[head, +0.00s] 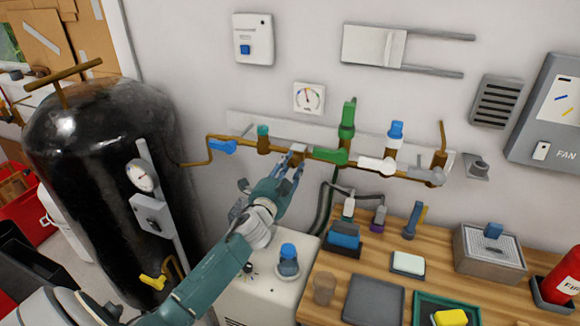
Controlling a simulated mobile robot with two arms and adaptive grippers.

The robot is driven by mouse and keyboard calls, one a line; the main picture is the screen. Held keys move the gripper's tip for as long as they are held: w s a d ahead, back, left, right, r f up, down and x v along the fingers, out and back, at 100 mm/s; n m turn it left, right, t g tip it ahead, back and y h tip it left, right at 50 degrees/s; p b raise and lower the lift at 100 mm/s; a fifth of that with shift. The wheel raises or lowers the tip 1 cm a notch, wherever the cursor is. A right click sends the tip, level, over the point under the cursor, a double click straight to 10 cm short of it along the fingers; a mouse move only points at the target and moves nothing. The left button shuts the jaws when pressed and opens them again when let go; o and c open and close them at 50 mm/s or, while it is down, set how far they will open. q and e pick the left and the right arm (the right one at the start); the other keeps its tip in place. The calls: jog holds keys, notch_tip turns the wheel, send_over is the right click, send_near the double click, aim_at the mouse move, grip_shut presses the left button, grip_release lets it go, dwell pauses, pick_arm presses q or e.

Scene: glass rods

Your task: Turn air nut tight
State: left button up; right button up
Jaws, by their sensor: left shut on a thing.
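A brass pipe manifold runs along a pale rail (240,122) on the wall. A small grey nut (298,148) sits on this pipe, between a teal-topped brass fitting (263,138) and a green valve handle (331,155). My left gripper (293,159) reaches up to the pipe from below, with its fingers at the nut. It is shut on the nut; the fingers hide the nut's lower part. How tight the nut sits cannot be told. My right gripper is not in view.
A blue valve handle (222,147) is left of the gripper, and a white one (376,165) is to the right. A black tank (90,180) stands at left. A white cabinet (262,302) and a wooden bench (447,238) with several items are below.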

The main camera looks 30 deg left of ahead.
pick_arm(q)
jog(key=shift+w+d+r, duration=0.1)
jog(key=shift+d+r, duration=0.05)
jog(key=shift+r, duration=0.25)
jog(key=o, duration=1.1)
jog(key=shift+o, duration=0.2)
jog(key=shift+d+f, duration=0.15)
jog(key=shift+f, duration=0.1)
jog(key=shift+s, duration=0.2)
jog(key=v, duration=1.1)
jog(key=shift+s, duration=0.25)
jog(key=shift+f, duration=0.1)
